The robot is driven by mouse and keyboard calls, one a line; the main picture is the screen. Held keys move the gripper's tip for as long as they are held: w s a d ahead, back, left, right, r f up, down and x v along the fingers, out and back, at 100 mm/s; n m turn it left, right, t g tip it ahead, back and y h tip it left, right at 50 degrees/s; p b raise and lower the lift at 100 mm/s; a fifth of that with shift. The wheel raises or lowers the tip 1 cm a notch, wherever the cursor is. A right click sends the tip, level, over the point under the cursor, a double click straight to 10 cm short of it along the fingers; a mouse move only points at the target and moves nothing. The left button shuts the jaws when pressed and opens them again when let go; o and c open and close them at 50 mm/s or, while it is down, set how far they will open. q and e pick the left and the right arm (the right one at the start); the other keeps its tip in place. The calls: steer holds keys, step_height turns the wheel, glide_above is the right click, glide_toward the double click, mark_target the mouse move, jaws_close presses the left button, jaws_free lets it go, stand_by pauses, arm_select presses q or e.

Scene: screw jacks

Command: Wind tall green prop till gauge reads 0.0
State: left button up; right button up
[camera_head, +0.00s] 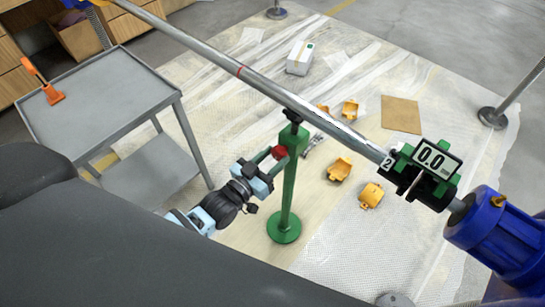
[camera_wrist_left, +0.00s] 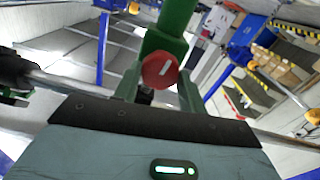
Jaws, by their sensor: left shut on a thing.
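The tall green prop (camera_head: 289,190) stands upright on its round green base, its dark top under a long grey pipe (camera_head: 310,112). A red knob (camera_head: 279,152) sits on the side of the prop near the top. My left gripper (camera_head: 272,162) is shut on this red knob; the wrist view shows the knob (camera_wrist_left: 159,70) between the fingertips, with a white mark on its face. The gauge (camera_head: 432,159) is clamped on the pipe at the right and reads 0.0. My right gripper is not in view.
A grey cart (camera_head: 95,110) with an orange tool (camera_head: 50,92) stands at the left. A blue machine (camera_head: 500,235) is at the pipe's right end. Several yellow pieces (camera_head: 340,169), a white box (camera_head: 300,58) and a brown sheet (camera_head: 401,115) lie on the covered floor.

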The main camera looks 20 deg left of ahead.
arm_select(q)
steer(key=o, duration=1)
steer(key=shift+s, duration=0.1)
steer(key=shift+v, duration=3.85)
